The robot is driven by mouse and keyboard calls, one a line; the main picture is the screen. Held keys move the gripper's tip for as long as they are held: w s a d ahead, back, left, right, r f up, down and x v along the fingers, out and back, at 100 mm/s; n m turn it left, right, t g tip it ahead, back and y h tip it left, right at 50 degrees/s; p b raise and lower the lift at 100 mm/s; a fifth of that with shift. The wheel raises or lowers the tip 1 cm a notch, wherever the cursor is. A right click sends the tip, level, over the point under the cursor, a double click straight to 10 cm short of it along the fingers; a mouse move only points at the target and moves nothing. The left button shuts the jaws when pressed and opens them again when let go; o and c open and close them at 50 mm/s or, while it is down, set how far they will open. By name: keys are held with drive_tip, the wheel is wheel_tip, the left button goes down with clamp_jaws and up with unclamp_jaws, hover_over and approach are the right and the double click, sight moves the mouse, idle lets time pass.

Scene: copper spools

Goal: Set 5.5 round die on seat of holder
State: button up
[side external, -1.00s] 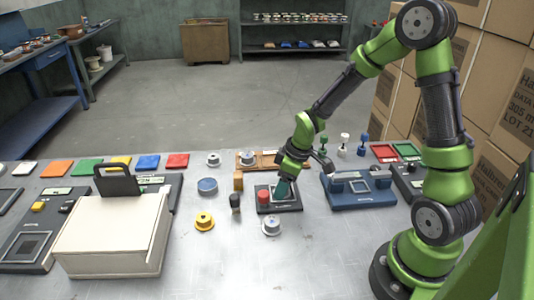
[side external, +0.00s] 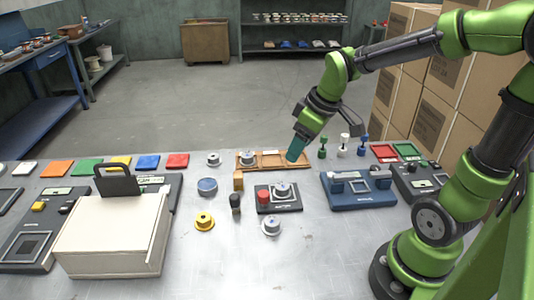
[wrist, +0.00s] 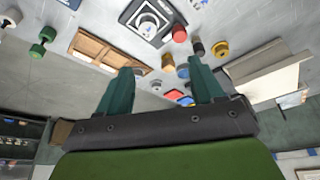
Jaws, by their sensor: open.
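My gripper (side external: 296,148) is up over the right end of the wooden tray. In the wrist view its two teal fingers (wrist: 160,92) are apart with nothing between them. A black base (side external: 290,209) with a red knob (side external: 263,194) stands mid-table. A silver spool-like round piece (side external: 282,189) rests on its square plate; it also shows in the wrist view (wrist: 149,24). The wooden tray (side external: 268,167) has recesses, with a grey round piece (side external: 247,157) at its left. No size label is readable, so I cannot tell which piece is the 5.5 round die or which fixture is the holder.
Loose round pieces stand near the base: grey (side external: 271,226), yellow (side external: 204,222), blue-topped (side external: 207,186). A blue fixture (side external: 358,191) is at right. Green (side external: 322,147), white (side external: 344,146) and blue (side external: 363,146) upright pieces stand behind it. A cream box (side external: 112,235) fills the left front. The front middle is clear.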

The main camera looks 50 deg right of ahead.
drive_tip(key=s+a+r+m+t+y, duration=0.1)
drive_tip(key=s+a+r+m+t, duration=0.2)
drive_tip(key=s+a+r+m, duration=0.3)
drive_tip(key=shift+s, duration=1.05)
